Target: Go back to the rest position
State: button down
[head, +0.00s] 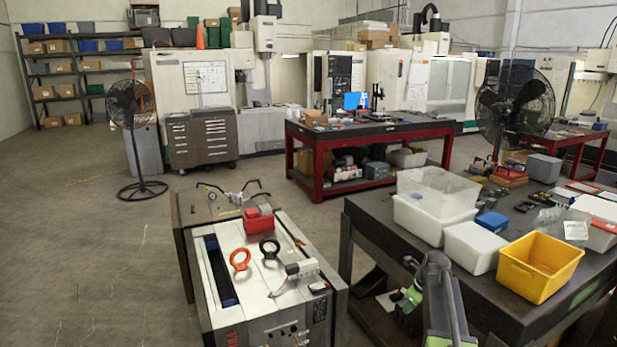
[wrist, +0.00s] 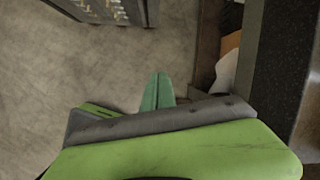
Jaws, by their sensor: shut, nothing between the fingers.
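My gripper (wrist: 157,92) shows in the wrist view as two green fingers side by side and closed together, with nothing between them. They are over bare grey floor, to the left of a dark table edge. In the head view, parts of my grey and green arm rise at the lower right, beside the near edge of the dark work table (head: 372,222). The fingertips cannot be made out clearly there.
A yellow bin (head: 540,268), a white box (head: 470,248) and a clear-topped tub (head: 430,220) stand on the work table. A white-topped cart (head: 222,305) with red and black rings stands left of my arm. Open floor (head: 80,240) lies at the far left.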

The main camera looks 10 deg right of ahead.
jog(key=s+a+n+g, duration=0.1)
jog(key=s+a+n, duration=0.3)
jog(key=a, duration=0.7)
jog(key=s+a+n+g, duration=0.15)
jog(key=a+n, duration=0.45)
jog(key=a, duration=0.6)
jog(key=s+a+f+n+g, duration=0.1)
jog(key=s+a+n, duration=0.3)
jog(key=s+n, duration=0.8)
jog(key=n, duration=0.7)
jog(key=shift+s+a+f+h, duration=0.15)
jog(key=shift+s+h, duration=0.2)
jog(key=shift+h, duration=0.05)
